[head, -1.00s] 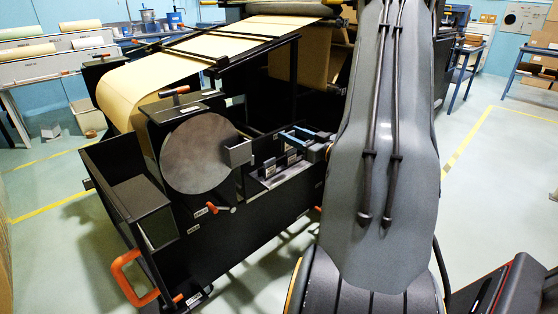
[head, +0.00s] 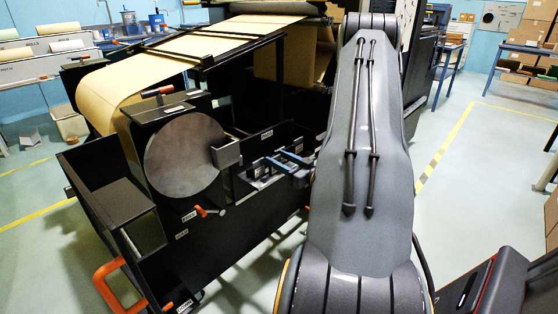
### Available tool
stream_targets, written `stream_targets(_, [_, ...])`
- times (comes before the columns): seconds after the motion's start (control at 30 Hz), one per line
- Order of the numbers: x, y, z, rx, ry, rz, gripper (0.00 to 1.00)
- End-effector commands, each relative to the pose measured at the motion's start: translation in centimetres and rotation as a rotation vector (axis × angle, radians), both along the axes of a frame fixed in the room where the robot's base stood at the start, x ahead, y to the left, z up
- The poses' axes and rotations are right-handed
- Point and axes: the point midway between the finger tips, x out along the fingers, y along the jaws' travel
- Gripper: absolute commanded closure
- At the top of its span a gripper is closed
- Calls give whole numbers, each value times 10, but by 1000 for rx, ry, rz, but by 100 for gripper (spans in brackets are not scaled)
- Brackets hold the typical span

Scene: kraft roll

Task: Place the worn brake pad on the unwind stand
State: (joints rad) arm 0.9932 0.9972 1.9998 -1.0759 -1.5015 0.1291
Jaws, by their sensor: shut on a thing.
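The unwind stand is a black frame (head: 215,245) with a large grey disc (head: 185,155) on its near side. A long open bay to the right of the disc has small dark compartments with white labels (head: 258,170). My gripper (head: 283,160), with blue-grey fingers, is low over this bay, at the right of the labelled compartments. It is shut on a small dark piece, which I take to be the worn brake pad. The piece is hard to make out against the black bay, and I cannot tell whether it touches the bay floor.
A kraft paper web (head: 150,75) runs over the stand under black bars. An orange handle (head: 112,285) sticks out at the front left, and a small orange-tipped lever (head: 205,211) sits below the disc. Open floor (head: 455,215) lies right of my arm.

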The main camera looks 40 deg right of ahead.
Motion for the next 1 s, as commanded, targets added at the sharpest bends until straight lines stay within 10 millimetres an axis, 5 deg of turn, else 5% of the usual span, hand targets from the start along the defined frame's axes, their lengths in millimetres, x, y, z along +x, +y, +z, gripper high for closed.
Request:
stream_targets(0.23, [0,0,-2,0,0,0,81])
stream_targets(0.27, [0,0,-2,0,0,0,52])
stream_targets(0.37, [0,0,-1,0,0,0,38])
stream_targets(0.7, [0,0,2,-1,-1,0,38])
stream_targets(1.0, [-49,-6,2,1,1,-6,38])
